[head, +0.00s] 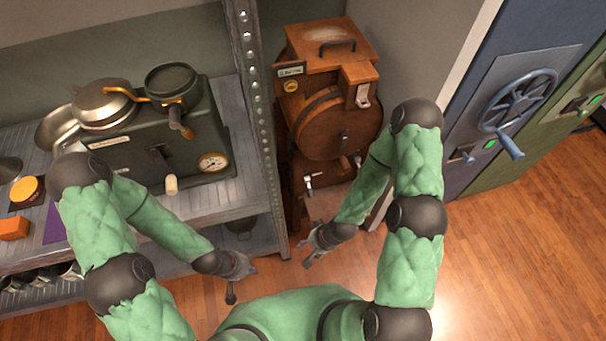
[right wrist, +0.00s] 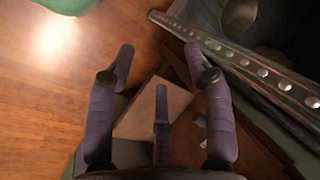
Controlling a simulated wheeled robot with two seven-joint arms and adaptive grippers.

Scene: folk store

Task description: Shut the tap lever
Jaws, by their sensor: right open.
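A small metal tap (head: 309,181) with a pale lever sits low on the front of a brown wooden barrel machine (head: 325,120) in the head view. The lever's exact position is too small to tell. My right gripper (head: 316,244) is below and slightly right of the tap, apart from it. In the right wrist view its dark purple fingers (right wrist: 160,68) are spread with nothing between them. I cannot make out the tap in that view. My left gripper (head: 241,280) hangs lower left, in front of the shelf, with its fingers apart and empty.
A metal shelf (head: 205,205) with an upright perforated post (head: 252,90) stands left of the barrel machine. It holds a dark machine with a gauge (head: 212,161) and pans. A blue door with a handwheel (head: 518,100) is at right. The wooden floor (head: 490,260) is clear.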

